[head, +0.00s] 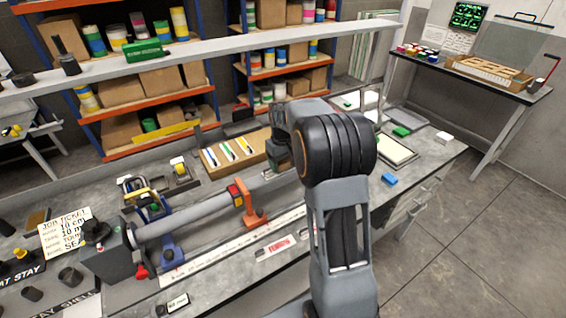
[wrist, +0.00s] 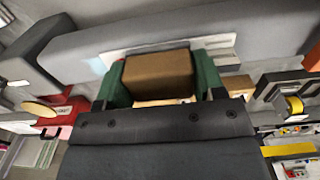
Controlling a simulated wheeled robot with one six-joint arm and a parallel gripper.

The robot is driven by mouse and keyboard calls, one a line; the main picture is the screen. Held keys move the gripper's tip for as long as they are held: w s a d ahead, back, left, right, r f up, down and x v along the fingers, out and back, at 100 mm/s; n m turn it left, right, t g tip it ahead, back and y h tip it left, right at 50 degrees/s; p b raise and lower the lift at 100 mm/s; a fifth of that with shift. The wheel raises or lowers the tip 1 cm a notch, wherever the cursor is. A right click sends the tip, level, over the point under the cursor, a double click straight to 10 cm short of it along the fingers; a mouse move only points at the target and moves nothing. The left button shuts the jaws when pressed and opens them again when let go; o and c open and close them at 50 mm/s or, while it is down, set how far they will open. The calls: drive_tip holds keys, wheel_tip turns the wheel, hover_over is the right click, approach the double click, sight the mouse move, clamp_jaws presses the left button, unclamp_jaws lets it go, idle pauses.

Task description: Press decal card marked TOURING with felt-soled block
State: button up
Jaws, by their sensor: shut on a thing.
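My gripper (wrist: 161,78) has green fingers, shut on the sides of a brown block (wrist: 158,72). The block is over or against a long grey tube (wrist: 265,28); contact is not clear. A white card (wrist: 118,56) shows on the tube behind the block, partly covered by it; no lettering is readable there. The block's felt sole is not clearly visible. A white card with red lettering (head: 277,246) lies on the bench in front of the tube.
An orange clamp (head: 249,206) and a blue one (head: 170,250) stand along the tube. A job ticket (head: 66,232) stands at left. A blue block (head: 389,179) and a framed pad (head: 396,151) lie at right.

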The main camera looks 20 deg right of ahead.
drive_tip(key=shift+w, duration=0.25)
drive_tip(key=shift+s+f, duration=0.1)
drive_tip(key=shift+s, duration=0.5)
drive_tip(key=shift+w, duration=0.55)
drive_tip(key=shift+s, duration=0.5)
drive_tip(key=shift+w, duration=0.1)
drive_tip(key=shift+w+p, duration=0.35)
drive_tip(key=shift+w, duration=0.05)
drive_tip(key=shift+s, duration=0.25)
drive_tip(key=shift+w+d+p, duration=0.15)
drive_tip(key=shift+d+p, duration=0.1)
drive_tip(key=shift+d, duration=1.1)
drive_tip(key=shift+w+d+p, duration=0.15)
drive_tip(key=shift+d+p, duration=0.1)
drive_tip(key=shift+d, duration=1.1)
drive_tip(key=shift+s+a+r, duration=0.1)
drive_tip(key=shift+a, duration=0.85)
drive_tip(key=shift+s+a+r, duration=0.1)
drive_tip(key=shift+a, duration=0.8)
